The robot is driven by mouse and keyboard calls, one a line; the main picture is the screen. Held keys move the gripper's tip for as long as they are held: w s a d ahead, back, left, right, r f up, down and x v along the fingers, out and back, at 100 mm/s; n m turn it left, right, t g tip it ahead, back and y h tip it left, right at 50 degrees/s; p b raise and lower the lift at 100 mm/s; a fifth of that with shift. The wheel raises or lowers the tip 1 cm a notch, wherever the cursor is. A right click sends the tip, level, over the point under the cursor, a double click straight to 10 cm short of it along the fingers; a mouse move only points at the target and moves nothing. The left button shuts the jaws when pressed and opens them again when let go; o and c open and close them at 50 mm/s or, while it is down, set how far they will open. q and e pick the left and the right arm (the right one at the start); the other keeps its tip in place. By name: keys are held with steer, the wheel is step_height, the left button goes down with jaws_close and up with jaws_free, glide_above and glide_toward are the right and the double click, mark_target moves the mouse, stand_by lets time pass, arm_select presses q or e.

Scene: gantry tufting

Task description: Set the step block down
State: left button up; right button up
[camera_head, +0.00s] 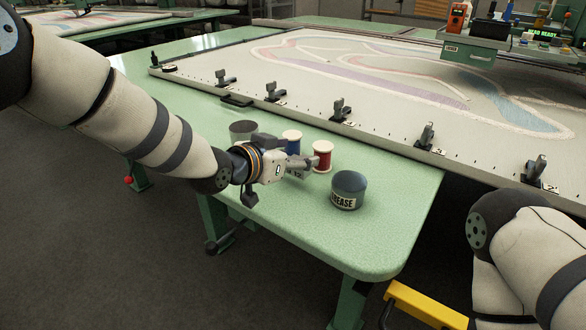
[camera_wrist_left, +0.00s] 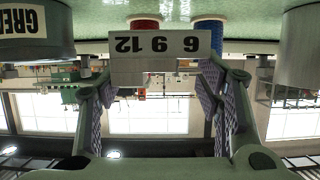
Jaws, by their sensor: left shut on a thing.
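The step block (camera_wrist_left: 160,44) is a pale stepped piece marked 6, 9 and 12. It appears between the fingers of my left gripper (camera_wrist_left: 158,90) in the left wrist view, which is upside down. My left gripper (camera_head: 297,168) is shut on it, low over the green table (camera_head: 365,245), beside the thread spools. In the head view only a small part of the block (camera_head: 297,175) shows, because the gripper covers the rest. I cannot tell whether its underside touches the table. My right arm enters at the right, but its gripper is not in view.
A red spool (camera_head: 322,158) and a blue spool (camera_head: 292,141) stand just beyond the gripper. A grease tin (camera_head: 348,192) stands to the right, a grey can (camera_head: 242,130) behind left. The clamped tufting frame (camera_head: 390,135) lies beyond. The table's front right corner is clear.

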arm_select(q)
step_height(320, 180, down, 3)
steer(key=shift+f, duration=0.1)
steer(key=o, duration=1.4)
steer(key=shift+f, duration=0.1)
steer(key=shift+o, duration=0.2)
steer(key=shift+s, duration=0.1)
